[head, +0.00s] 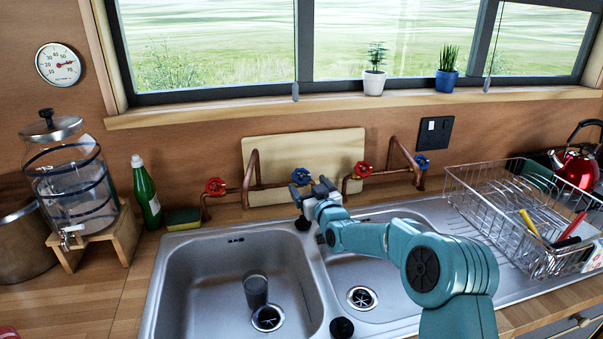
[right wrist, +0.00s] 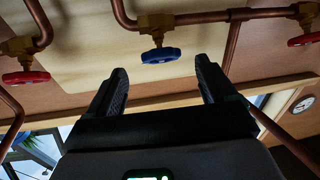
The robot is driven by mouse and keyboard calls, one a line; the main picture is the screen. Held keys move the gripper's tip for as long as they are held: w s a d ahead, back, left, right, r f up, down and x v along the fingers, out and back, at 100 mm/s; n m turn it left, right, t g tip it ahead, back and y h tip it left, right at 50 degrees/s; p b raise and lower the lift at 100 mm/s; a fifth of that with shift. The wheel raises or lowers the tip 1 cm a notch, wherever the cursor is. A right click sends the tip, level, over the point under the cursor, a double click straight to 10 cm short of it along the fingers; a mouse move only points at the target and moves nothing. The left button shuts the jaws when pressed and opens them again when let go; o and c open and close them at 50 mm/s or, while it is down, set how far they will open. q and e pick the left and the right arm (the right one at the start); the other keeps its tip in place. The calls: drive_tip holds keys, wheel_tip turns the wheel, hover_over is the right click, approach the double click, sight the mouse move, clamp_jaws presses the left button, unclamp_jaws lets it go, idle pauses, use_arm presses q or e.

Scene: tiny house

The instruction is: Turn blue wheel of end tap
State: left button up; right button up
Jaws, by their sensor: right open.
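Copper pipes with red and blue tap wheels run along the back wall above the sink. One blue wheel (head: 422,161) is at the right end of the row. Another blue wheel (head: 301,175) sits between the two red wheels. My right gripper (head: 314,190) is open and empty, close to this middle blue wheel and well left of the end one. In the right wrist view, which is upside down, the middle blue wheel (right wrist: 160,55) lies just beyond and between the open fingertips (right wrist: 161,75), apparently not gripped. My left gripper is out of view.
Red wheels (head: 215,186) (head: 363,168) flank the middle blue wheel. A wooden board (head: 325,148) stands behind the pipes. The steel sink (head: 190,270) holds a glass (head: 256,290). A dish rack (head: 470,200) stands right, a green bottle (head: 146,192) left.

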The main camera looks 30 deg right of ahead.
sight(303, 179)
drive_tip(key=shift+w+d+f+p, duration=0.1)
drive_tip(key=shift+w+p, duration=0.1)
drive_tip(key=shift+w, duration=0.8)
drive_tip(key=shift+w+d+r+p, duration=0.1)
drive_tip(key=shift+w+p, duration=0.1)
drive_tip(key=shift+w, duration=0.8)
drive_tip(key=shift+w+d+f+p, duration=0.1)
drive_tip(key=shift+w+p, duration=0.1)
drive_tip(key=shift+w, duration=0.8)
